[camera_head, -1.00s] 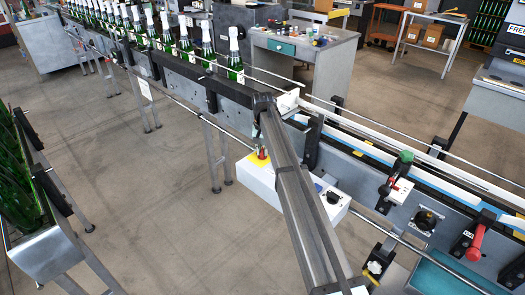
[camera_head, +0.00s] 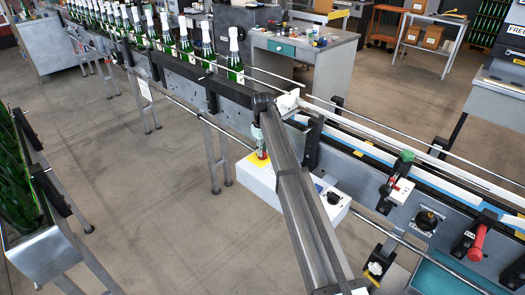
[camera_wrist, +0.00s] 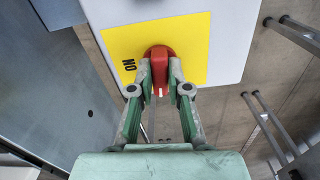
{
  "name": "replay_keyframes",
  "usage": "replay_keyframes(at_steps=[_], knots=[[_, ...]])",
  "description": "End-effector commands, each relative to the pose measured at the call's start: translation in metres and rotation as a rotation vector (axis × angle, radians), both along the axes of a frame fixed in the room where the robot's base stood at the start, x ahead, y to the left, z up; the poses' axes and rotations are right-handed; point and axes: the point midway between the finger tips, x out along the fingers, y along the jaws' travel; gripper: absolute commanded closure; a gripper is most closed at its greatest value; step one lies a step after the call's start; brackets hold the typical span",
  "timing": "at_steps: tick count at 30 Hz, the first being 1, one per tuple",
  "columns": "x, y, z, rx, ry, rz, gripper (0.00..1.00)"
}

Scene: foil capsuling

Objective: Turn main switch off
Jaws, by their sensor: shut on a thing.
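The main switch is a red rotary handle (camera_wrist: 160,66) on a yellow plate (camera_wrist: 192,62), on top of a white box (camera_wrist: 232,45). In the wrist view the handle lies lengthwise toward my gripper and has a white mark on its near end. The word ON is printed sideways on the plate, left of the handle. My gripper (camera_wrist: 160,92) is shut on the handle, with one green-and-grey finger on each side. In the head view the red handle (camera_head: 262,154) shows just below the gripper; my arm covers part of the box.
The box (camera_head: 259,178) sits beside the conveyor frame, under its rail. A black knob (camera_head: 333,197) is on the box's right part. Bottles (camera_head: 235,55) stand along the conveyor at upper left. A red lever (camera_head: 477,243) is at right. Open floor lies left of the box.

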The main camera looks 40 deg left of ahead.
Motion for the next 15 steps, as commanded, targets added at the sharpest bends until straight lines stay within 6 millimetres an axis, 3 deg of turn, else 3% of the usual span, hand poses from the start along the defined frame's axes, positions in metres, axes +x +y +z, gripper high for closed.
replay_keyframes(at_steps=[15], knots=[[-0.0005,-0.0004,-0.0008,-0.001,0.001,0.138,1.0]])
